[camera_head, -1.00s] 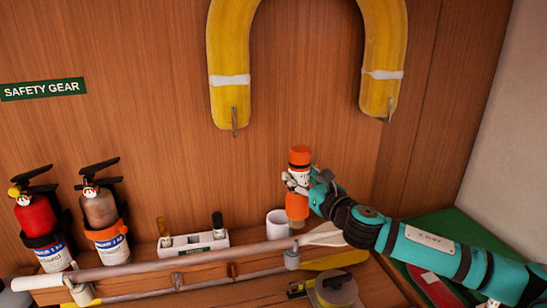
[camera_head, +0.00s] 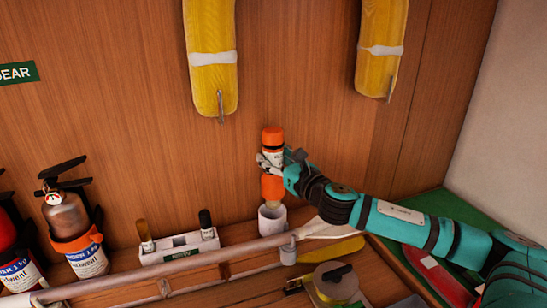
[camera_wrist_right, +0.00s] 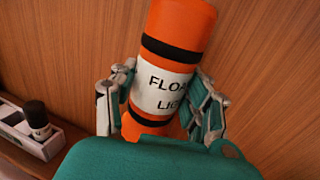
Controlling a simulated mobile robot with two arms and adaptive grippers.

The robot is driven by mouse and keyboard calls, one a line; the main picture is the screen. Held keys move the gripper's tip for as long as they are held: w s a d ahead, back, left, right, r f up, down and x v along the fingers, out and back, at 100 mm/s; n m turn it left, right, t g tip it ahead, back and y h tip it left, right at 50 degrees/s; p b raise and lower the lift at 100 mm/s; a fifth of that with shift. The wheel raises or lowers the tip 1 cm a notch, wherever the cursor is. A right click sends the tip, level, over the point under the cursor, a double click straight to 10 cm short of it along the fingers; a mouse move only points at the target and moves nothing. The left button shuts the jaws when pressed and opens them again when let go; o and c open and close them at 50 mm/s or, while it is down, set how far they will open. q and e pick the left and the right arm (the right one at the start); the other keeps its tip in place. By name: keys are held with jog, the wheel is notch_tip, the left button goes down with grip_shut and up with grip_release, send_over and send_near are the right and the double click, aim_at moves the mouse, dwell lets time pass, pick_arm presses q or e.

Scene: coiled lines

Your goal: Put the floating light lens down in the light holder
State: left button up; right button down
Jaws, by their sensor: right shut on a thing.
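The floating light (camera_head: 273,188) is an orange cylinder with dark bands and a white label, held upright. My right gripper (camera_head: 271,160) is shut on its middle; the right wrist view also shows the fingers on both sides of the floating light (camera_wrist_right: 178,30). The light holder (camera_head: 271,219) is a white cup on the shelf by the wall. The light's lower end is right above or just inside the holder's mouth; I cannot tell which. The holder is not visible in the right wrist view. My left gripper is not in view.
A white rack (camera_head: 180,252) with two upright handles stands left of the holder. A long pole (camera_head: 190,262) runs along the shelf front. A fire extinguisher (camera_head: 72,225) stands at left. A tape-like reel (camera_head: 335,283) lies in front, and a yellow float (camera_head: 211,60) hangs above.

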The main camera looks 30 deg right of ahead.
aim_at(279, 180)
jog(key=f+b, duration=0.1)
jog(key=f, duration=0.1)
jog(key=shift+w+f+b, duration=0.2)
jog(key=shift+f+b, duration=0.1)
jog(key=shift+b, duration=0.05)
jog(key=shift+s+f, duration=0.1)
jog(key=shift+f, duration=0.15)
jog(key=shift+f+b, duration=1.05)
jog(key=shift+f, duration=0.15)
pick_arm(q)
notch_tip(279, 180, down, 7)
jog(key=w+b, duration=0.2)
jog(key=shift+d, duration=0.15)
pick_arm(e)
jog(key=shift+f, duration=1.6)
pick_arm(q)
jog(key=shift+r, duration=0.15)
